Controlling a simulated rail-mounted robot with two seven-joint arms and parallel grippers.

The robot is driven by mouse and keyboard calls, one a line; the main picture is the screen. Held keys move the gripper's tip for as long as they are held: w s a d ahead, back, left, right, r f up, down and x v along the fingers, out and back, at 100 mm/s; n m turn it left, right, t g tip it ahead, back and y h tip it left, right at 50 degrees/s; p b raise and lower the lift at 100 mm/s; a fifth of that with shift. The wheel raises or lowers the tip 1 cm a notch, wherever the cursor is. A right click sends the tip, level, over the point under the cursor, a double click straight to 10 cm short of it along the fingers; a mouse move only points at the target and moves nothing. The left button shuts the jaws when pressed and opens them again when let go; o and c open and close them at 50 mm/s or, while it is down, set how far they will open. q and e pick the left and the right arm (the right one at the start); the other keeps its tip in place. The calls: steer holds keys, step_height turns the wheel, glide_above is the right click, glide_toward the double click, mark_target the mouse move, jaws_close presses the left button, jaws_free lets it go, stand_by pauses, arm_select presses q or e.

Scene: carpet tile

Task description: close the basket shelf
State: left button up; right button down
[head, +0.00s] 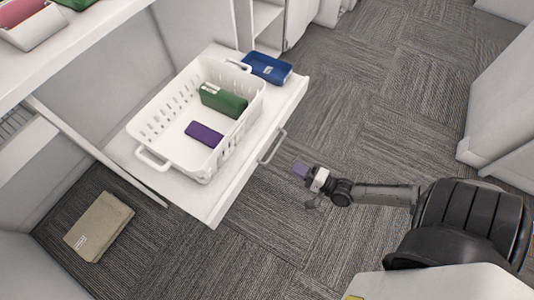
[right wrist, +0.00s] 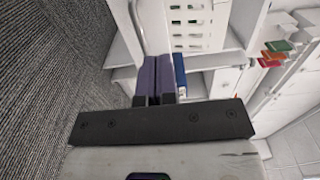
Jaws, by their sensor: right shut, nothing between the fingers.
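The white basket shelf (head: 215,205) is pulled out from the white unit, with a grey bar handle (head: 272,147) on its front edge. A white basket (head: 180,165) stands on it, holding a green item (head: 223,101) and a purple item (head: 205,134). A blue item (head: 267,68) lies on the shelf beside the basket. My right gripper (head: 299,171) is shut and empty, just in front of the handle and apart from it. Its purple fingers show together in the right wrist view (right wrist: 155,78), with the basket beyond. My left gripper is out of view.
A beige item (head: 99,226) lies on the carpet at lower left. A white upper surface (head: 60,62) runs across the upper left. White furniture (head: 500,140) stands at right. The carpet (head: 350,110) between is clear.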

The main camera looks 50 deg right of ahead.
mark_target(260, 150)
steer(key=w+b, duration=0.1)
steer(key=w, duration=0.2)
steer(key=w+a+b, duration=0.1)
steer(key=w, duration=0.3)
steer(key=w+b, duration=0.2)
steer(key=w, duration=0.2)
steer(key=shift+w+a+f, duration=0.1)
steer(key=shift+a, duration=0.25)
steer(key=shift+w+a, duration=0.1)
steer(key=shift+w, duration=0.55)
